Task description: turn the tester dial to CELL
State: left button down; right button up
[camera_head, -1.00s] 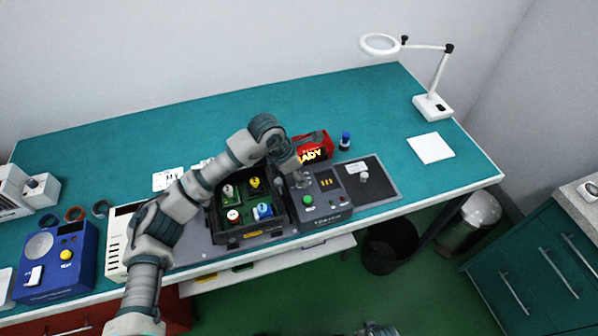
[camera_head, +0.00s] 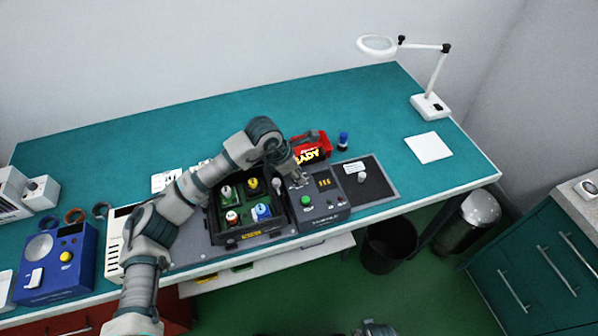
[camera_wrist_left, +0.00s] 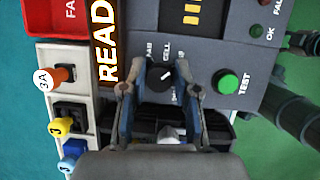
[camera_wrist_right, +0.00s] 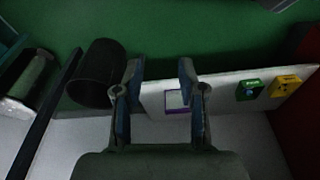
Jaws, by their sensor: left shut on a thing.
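The tester (camera_head: 322,206) is a dark grey box with a green TEST button, near the front edge of the bench. Its black dial (camera_wrist_left: 160,80) shows in the left wrist view, with the CELL label (camera_wrist_left: 167,50) printed beside it. My left gripper (camera_wrist_left: 162,72) has a finger on each side of the dial and is shut on it. In the head view my left gripper (camera_head: 298,176) hides the dial. I cannot tell for sure which label the dial points at. My right gripper (camera_wrist_right: 161,68) is open and empty, below the bench front.
A black tray (camera_head: 247,236) with several coloured cells stands left of the tester. A red READY bin (camera_head: 313,146) is behind it. A dark mat (camera_head: 382,188) with a small knob lies to the right. A blue device (camera_head: 40,278) stands at far left.

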pick_arm(q)
jog(key=shift+a+n, duration=0.25)
jog(key=shift+n, duration=0.15)
jog(key=shift+n+t+y+p, duration=0.4)
jog(key=shift+n+p, duration=0.2)
jog(key=shift+n, duration=0.5)
jog(key=n+y, duration=0.1)
jog(key=n, duration=0.2)
jog(key=shift+d+f+t+p, duration=0.1)
jog(key=shift+f+t+p, duration=0.05)
jog(key=shift+t+p, duration=0.25)
jog(key=shift+n, duration=0.5)
pick_arm(e)
jog(key=f, duration=0.6)
jog(key=shift+s, duration=0.4)
pick_arm(q)
jog(key=shift+f, duration=0.1)
jog(key=shift+s, duration=0.1)
jog(key=c, duration=0.9)
grip_release()
jog(key=shift+o, duration=0.2)
pick_arm(e)
jog(key=shift+s+a+r, duration=0.1)
jog(key=shift+a, duration=0.05)
